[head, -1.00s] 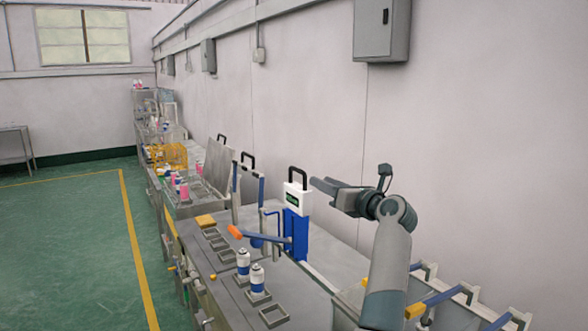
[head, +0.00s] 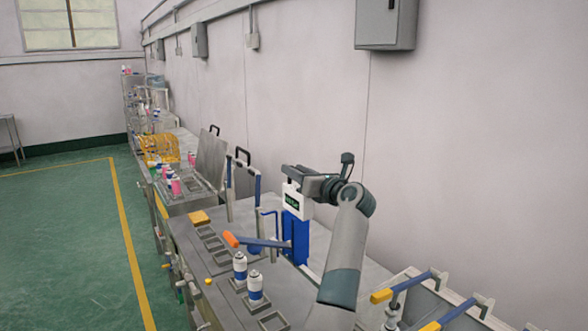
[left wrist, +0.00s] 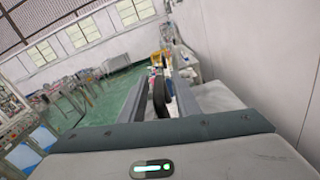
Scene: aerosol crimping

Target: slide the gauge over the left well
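The gauge (head: 293,200) is a white box with a dark green display, on a blue upright mount above the steel bench (head: 190,262). My left gripper (head: 292,176) is at the top of the gauge and hides its black handle in the head view. In the left wrist view the black handle (left wrist: 161,97) stands between the two grey fingers of my left gripper (left wrist: 160,98), with a gap visible beside it; the fingers look open. Square wells line the bench front; two hold white-and-blue cans (head: 240,266) (head: 255,287). An empty well (head: 272,321) is nearest.
A blue lever with an orange grip (head: 232,240) sticks out left of the gauge's mount. A yellow block (head: 199,217) lies at the bench's far end. Rails with yellow ends (head: 382,296) stand at lower right. The wall runs along the right.

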